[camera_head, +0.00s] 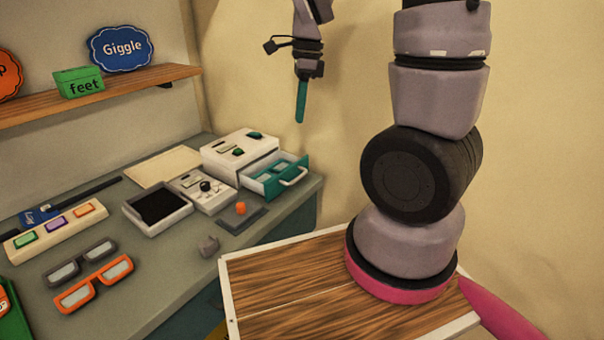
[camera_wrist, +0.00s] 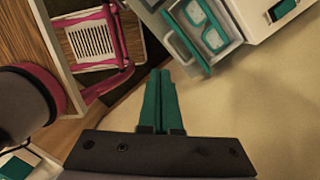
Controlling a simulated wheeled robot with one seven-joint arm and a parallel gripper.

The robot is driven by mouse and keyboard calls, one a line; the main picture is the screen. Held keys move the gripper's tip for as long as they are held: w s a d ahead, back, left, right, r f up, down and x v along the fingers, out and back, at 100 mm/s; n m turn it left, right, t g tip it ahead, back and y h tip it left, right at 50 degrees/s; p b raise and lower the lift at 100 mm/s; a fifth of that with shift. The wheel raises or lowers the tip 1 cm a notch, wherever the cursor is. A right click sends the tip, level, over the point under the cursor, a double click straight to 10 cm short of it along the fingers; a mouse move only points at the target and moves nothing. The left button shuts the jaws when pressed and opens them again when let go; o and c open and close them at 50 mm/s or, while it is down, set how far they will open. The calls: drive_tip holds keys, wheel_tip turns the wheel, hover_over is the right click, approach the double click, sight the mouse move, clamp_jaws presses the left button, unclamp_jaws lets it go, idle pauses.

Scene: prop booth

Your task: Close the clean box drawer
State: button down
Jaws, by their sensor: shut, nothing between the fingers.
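The clean box (camera_head: 240,148) is a white box at the back right of the grey counter, with a dark knob and a green button on top. Teal glasses lie inside. In the wrist view the drawer (camera_wrist: 190,50) is at the top, left of the box body (camera_wrist: 258,14). My gripper (camera_head: 301,118) has teal fingers, shut and empty, pointing down above the drawer and apart from it. The fingers also show in the wrist view (camera_wrist: 160,75), below the drawer.
A shelf (camera_head: 110,95) with signs is above. A beige wall (camera_head: 340,130) stands behind my gripper.

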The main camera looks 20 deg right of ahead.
sight(274, 171)
drive_tip(key=s+d+f+m+g+h, duration=0.1)
drive_tip(key=d+f+m+g+h, duration=0.2)
drive_tip(key=f+m, duration=1.1)
drive_tip(key=shift+w+a+f+n, duration=0.3)
drive_tip(key=shift+w+f+n, duration=0.2)
drive_tip(key=shift+f+n, duration=0.45)
drive_tip(key=shift+w+a+f+n, duration=0.3)
drive_tip(key=shift+w+f+n, duration=0.25)
drive_tip(key=shift+f+n, duration=0.3)
drive_tip(key=shift+w+a+f+n, duration=0.3)
drive_tip(key=shift+w+f+n, duration=0.2)
drive_tip(key=shift+f+n, duration=0.45)
drive_tip(key=shift+r, duration=0.1)
drive_tip(key=w+a, duration=0.2)
drive_tip(key=w, duration=0.1)
drive_tip(key=w+a, duration=0.2)
drive_tip(key=w, duration=0.1)
drive_tip(key=w+a, duration=0.2)
drive_tip(key=w, duration=0.2)
drive_tip(key=shift+a, duration=0.3)
